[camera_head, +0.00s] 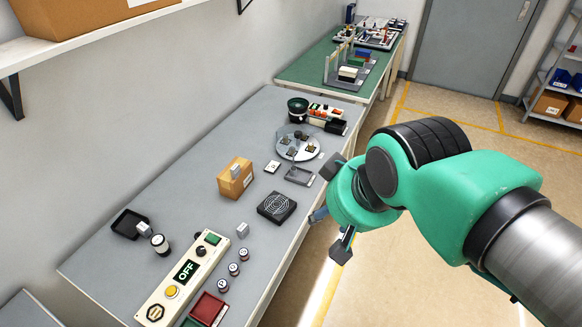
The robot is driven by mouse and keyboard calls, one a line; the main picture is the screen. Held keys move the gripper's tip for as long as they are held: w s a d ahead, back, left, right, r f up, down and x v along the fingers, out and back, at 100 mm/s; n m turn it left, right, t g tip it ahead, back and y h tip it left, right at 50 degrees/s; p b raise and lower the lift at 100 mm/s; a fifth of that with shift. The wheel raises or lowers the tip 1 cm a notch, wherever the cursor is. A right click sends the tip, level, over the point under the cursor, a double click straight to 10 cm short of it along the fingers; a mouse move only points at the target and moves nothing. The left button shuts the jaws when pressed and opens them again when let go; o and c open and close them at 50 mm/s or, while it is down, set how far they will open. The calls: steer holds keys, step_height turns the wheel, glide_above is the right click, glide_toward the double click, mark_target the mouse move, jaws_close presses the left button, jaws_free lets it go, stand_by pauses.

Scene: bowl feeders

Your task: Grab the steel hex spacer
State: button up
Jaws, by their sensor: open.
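I cannot tell for sure which item is the steel hex spacer. Small grey metallic pieces show in several spots: one on top of a cardboard box (235,182), a small grey block (242,229) behind the control panel, and another grey block (144,229) at the left beside a black tray. Small pieces also lie on a round clear disk (297,144), too small to identify. My gripper (331,231) is open, with nothing seen between its fingers. It is beyond the grey table's right edge, apart from all these pieces, and partly hidden by my wrist.
The grey table (190,205) carries a control panel (185,275) reading OFF, a black fan grille (276,207), a red tray (208,308), a dark bowl (298,109) and several small round parts. A wall shelf (90,38) overhangs at upper left. A green table (305,73) stands behind.

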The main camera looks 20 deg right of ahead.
steer(key=shift+w, duration=0.15)
steer(key=shift+c, duration=0.4)
stand_by(0.4)
steer(key=w+d+f+m+g+y+p, duration=0.15)
steer(key=w+m, duration=0.55)
steer(key=w, duration=0.9)
steer(key=w+d+f+m, duration=0.25)
steer(key=w+m, duration=0.45)
steer(key=w, duration=0.9)
steer(key=w+d+f+m, duration=0.4)
steer(key=w+f, duration=0.3)
steer(key=f, duration=0.1)
steer(key=w+d+f+m+y+p, duration=0.1)
steer(key=w+d+f+m, duration=0.3)
steer(key=w+f, duration=0.3)
steer(key=w+d+f+m, duration=0.5)
steer(key=w+f, duration=0.2)
steer(key=f, duration=0.4)
steer(key=shift+w+d+f+g+y, duration=0.15)
steer(key=shift+d+f+g+y, duration=0.05)
steer(key=shift+g+y, duration=0.2)
steer(key=b, duration=0.1)
glide_toward(293, 172)
steer(key=shift+w+f, duration=0.45)
steer(key=shift+f, duration=0.2)
steer(key=shift+w+f, duration=0.45)
steer(key=shift+f, duration=0.25)
